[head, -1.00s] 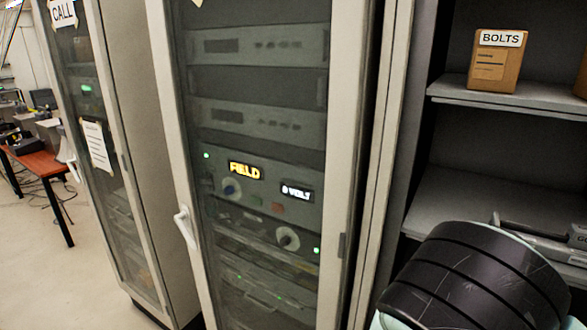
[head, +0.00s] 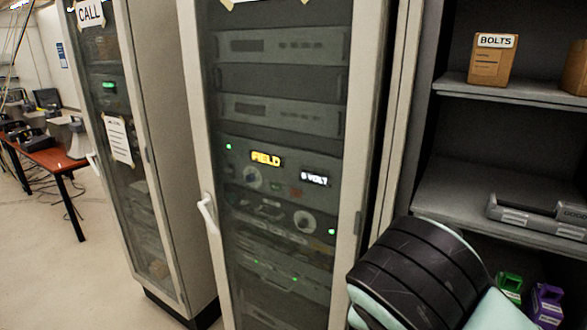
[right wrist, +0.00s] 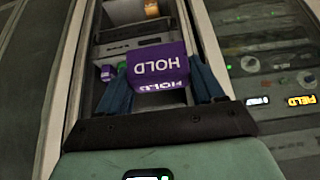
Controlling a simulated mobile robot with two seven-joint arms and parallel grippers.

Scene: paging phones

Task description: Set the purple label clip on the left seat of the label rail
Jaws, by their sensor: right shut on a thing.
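My right gripper (right wrist: 160,88) has two dark blue fingers, shut on a purple clip (right wrist: 160,62) with white HOLD lettering, upside down in the right wrist view. The clip's lower face catches a glare. In the head view my right arm comes in at the lower right; its gripper and the held clip are out of that view. A long grey piece (head: 535,218) lies on the middle shelf at the right; I cannot tell whether it is the label rail, and its seats are not clear. My left gripper is not in view.
A green holder (head: 508,287) and another purple one (head: 546,303) stand low at the right. A BOLTS box (head: 493,60) sits on the upper shelf (head: 510,91). A glass-door cabinet (head: 280,150) with a white handle (head: 207,213) stands left of the shelves. Floor at the left is open.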

